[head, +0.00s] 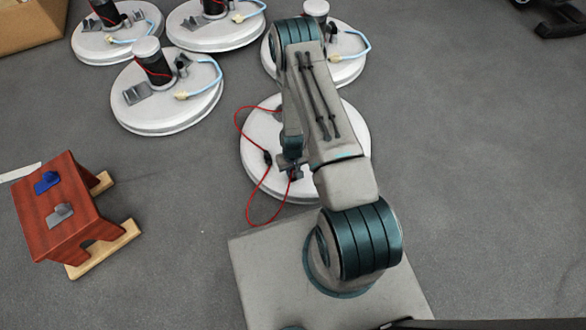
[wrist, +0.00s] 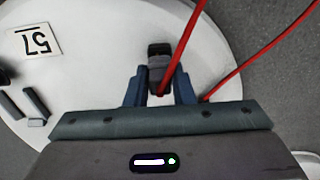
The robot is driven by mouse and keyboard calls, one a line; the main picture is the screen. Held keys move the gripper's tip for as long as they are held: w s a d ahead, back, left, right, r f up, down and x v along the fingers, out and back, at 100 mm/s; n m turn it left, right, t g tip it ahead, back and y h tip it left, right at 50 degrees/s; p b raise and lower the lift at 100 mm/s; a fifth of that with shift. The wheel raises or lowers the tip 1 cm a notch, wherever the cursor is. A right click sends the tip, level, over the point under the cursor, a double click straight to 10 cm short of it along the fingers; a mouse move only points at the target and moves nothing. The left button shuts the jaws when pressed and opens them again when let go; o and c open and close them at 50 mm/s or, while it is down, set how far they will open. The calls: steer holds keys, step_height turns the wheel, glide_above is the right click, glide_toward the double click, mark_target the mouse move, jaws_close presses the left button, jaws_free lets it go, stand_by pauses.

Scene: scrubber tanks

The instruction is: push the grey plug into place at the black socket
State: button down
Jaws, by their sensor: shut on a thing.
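The grey plug (wrist: 157,74) sits between the two blue fingers of my gripper (wrist: 159,90) in the wrist view, with a red cable running up from it. My gripper is shut on it. A black block (wrist: 159,49), which looks like the black socket, is directly at the plug's far end. I cannot tell how deep the plug sits in it. In the head view, my gripper (head: 291,170) is low over the near left part of a round white tank lid (head: 350,135). My arm hides much of this lid, and the plug is too small to make out.
The red cable (head: 238,128) loops off the lid's left side, with a small black piece (head: 268,157) on it. Similar white lids (head: 150,115) stand at the back. A red-brown stool (head: 50,215) with a blue and a grey item is at left. Grey floor lies between.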

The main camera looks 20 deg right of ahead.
steer(key=shift+f+b, duration=0.6)
steer(key=shift+f, duration=0.25)
steer(key=c, duration=0.7)
jaws_free()
step_height(320, 180, up, 9)
steer(key=p, duration=0.6)
steer(key=shift+f, duration=0.2)
